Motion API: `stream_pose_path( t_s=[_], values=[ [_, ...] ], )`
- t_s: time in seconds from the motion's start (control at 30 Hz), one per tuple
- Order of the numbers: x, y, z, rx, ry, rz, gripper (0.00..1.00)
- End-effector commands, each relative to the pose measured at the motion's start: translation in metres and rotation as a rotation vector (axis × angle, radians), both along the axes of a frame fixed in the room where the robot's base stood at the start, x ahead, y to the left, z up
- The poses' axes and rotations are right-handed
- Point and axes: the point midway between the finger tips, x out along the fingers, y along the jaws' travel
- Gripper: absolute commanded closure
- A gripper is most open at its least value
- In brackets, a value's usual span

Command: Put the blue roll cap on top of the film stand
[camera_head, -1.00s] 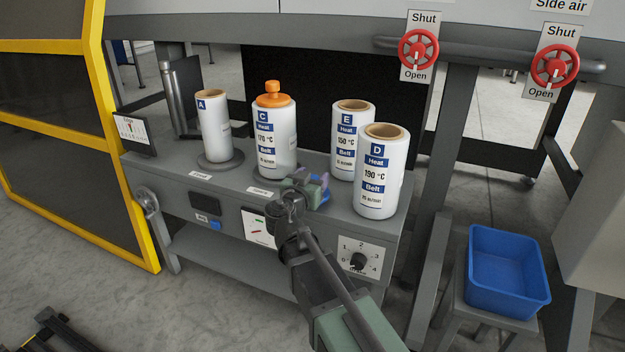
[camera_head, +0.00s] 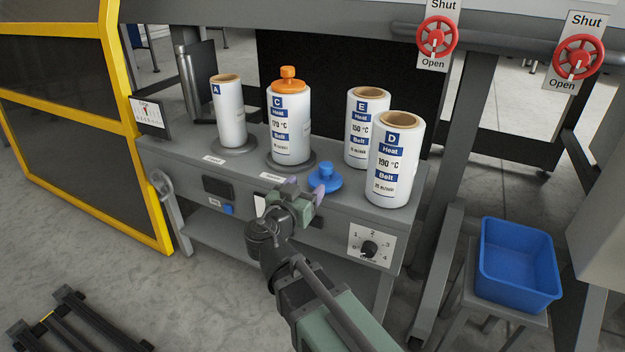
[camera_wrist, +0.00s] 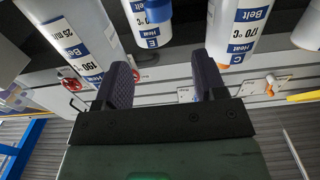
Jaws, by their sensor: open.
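The blue roll cap (camera_head: 323,181), a disc with a knob, stands upright on the grey bench in front of rolls C and D. My gripper (camera_head: 306,191) is open and empty, just left of and nearer than the cap, partly overlapping it; contact cannot be told. In the wrist view my open fingers (camera_wrist: 162,62) frame a gap, and a blue piece, probably the cap, shows beyond. Two round grey stands are on the bench: one under roll A (camera_head: 234,149), one under roll C (camera_head: 272,160). Their labels are too small to read, so I cannot tell which is the film stand.
Roll A (camera_head: 230,115) is uncapped; roll C (camera_head: 291,135) wears an orange cap (camera_head: 288,84). Rolls E (camera_head: 364,130) and D (camera_head: 393,165) stand open-topped at right. A blue bin (camera_head: 520,290) sits on a stool. Red valve wheels (camera_head: 437,37) hang above.

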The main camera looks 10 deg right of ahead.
Motion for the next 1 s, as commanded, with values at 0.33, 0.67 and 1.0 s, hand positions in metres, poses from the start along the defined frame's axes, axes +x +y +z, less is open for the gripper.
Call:
stream_pose_path(
  t_s=[0.33, 0.67, 1.0],
  values=[
    [-0.054, -0.093, -0.102, 0.159, 0.731, -0.184, 0.36],
    [-0.141, -0.073, -0.172, 0.497, 1.510, 0.474, 0.36],
    [-0.141, -0.071, -0.172, 0.499, 1.516, 0.499, 0.36]
  ],
)
